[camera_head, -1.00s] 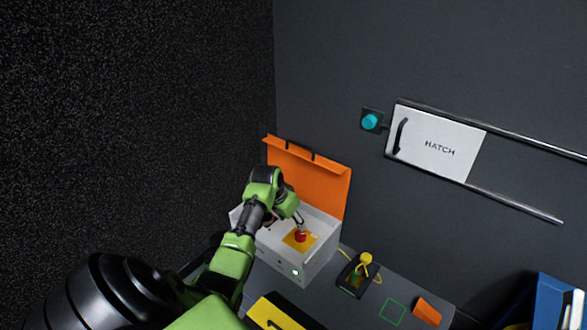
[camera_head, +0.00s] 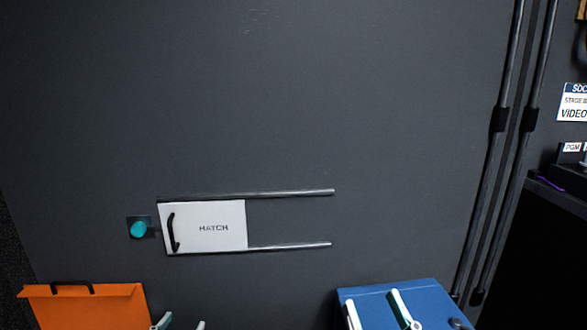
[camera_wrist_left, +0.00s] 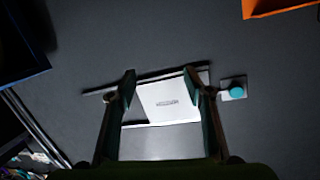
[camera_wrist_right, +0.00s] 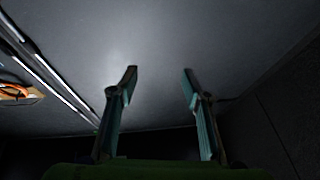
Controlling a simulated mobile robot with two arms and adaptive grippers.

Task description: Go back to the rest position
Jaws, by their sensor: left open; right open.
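My left gripper (camera_head: 181,323) shows only its fingertips at the bottom edge of the head view, just right of the orange lid. It is open and empty; in the left wrist view its fingers (camera_wrist_left: 160,80) stand apart, with the white hatch panel behind them. My right gripper (camera_head: 377,309) shows its fingertips at the bottom edge, in front of a blue object. It is open; in the right wrist view its spread fingers (camera_wrist_right: 160,75) have only bare grey wall between them. Most of both arms is out of the head view.
The white hatch panel (camera_head: 215,238) sits on two wall rails beside a teal button (camera_head: 138,229). The orange lid (camera_head: 90,310) stands raised at lower left. The blue object (camera_head: 428,300) is at lower right. Dark poles (camera_head: 490,160) run up the right wall. The tabletop is out of view.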

